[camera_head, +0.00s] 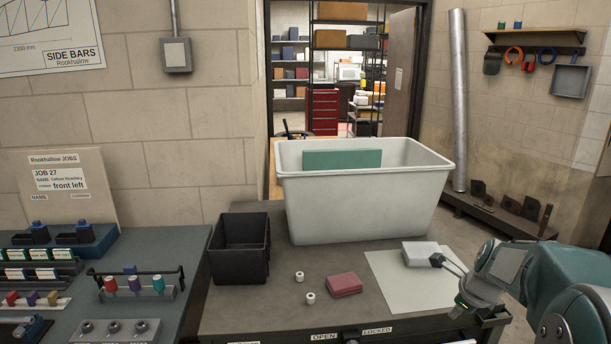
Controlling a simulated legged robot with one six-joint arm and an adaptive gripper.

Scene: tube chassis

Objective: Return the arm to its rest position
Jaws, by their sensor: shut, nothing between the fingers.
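My arm comes in from the lower right, and my gripper (447,262) is at its end, above the right side of the grey workbench (240,308). The fingers are dark and thin. They are shut with nothing between them. They point left, close to a white block (420,254) on a pale sheet (400,288). I cannot tell whether the fingertips touch the block.
A large white tub (365,205) with a green panel (342,159) stands at the back. A black bin (240,247), a red block (344,285) and two small white pieces (299,276) are on the bench. A side table (180,270) with racks is left.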

